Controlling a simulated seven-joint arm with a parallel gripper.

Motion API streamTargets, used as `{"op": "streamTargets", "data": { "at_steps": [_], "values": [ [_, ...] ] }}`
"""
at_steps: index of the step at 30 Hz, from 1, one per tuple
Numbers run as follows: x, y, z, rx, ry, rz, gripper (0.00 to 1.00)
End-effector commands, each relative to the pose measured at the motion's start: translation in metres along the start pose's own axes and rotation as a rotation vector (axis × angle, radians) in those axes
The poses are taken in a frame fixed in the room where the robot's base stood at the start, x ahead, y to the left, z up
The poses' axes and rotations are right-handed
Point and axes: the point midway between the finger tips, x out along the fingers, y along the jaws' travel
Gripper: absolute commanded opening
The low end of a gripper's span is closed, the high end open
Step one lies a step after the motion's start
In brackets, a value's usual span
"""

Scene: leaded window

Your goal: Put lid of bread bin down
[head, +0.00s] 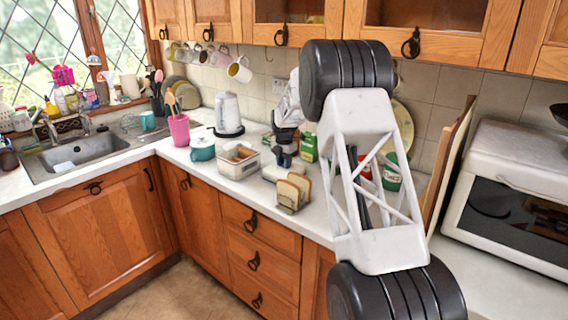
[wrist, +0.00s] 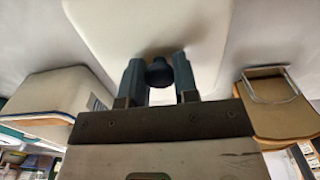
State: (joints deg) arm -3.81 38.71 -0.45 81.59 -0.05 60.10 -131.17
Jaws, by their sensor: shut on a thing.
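The bread bin (head: 238,166) is a pale, open-topped box on the counter with bread in it. Its lid (head: 270,173) is white with a dark knob (wrist: 159,71), and it is to the right of the bin. In the wrist view the lid (wrist: 150,28) fills the upper middle. My gripper (head: 284,160) is shut on the knob, with a finger on each side of it in the wrist view (wrist: 159,80). The lid is low over or on the counter; I cannot tell whether it touches. My arm hides part of the counter behind.
A toast rack with bread slices (head: 292,192) stands close in front of the lid. A white microwave (head: 515,190) stands at right.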

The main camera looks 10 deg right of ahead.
Motion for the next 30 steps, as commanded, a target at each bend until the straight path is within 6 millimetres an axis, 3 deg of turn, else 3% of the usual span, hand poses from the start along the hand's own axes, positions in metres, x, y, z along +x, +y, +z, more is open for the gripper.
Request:
{"op": "streamTargets", "data": {
  "at_steps": [3, 4, 8, 20, 30],
  "values": [
    [0.002, 0.000, 0.000, 0.000, 0.000, 0.000, 0.00],
    [0.002, 0.000, 0.000, 0.000, 0.000, 0.000, 0.33],
    [0.002, 0.000, 0.000, 0.000, 0.000, 0.000, 0.53],
    [0.000, 0.000, 0.000, 0.000, 0.000, 0.000, 0.54],
    [-0.030, 0.000, 0.000, 0.000, -0.001, 0.001, 0.54]
  ]
}}
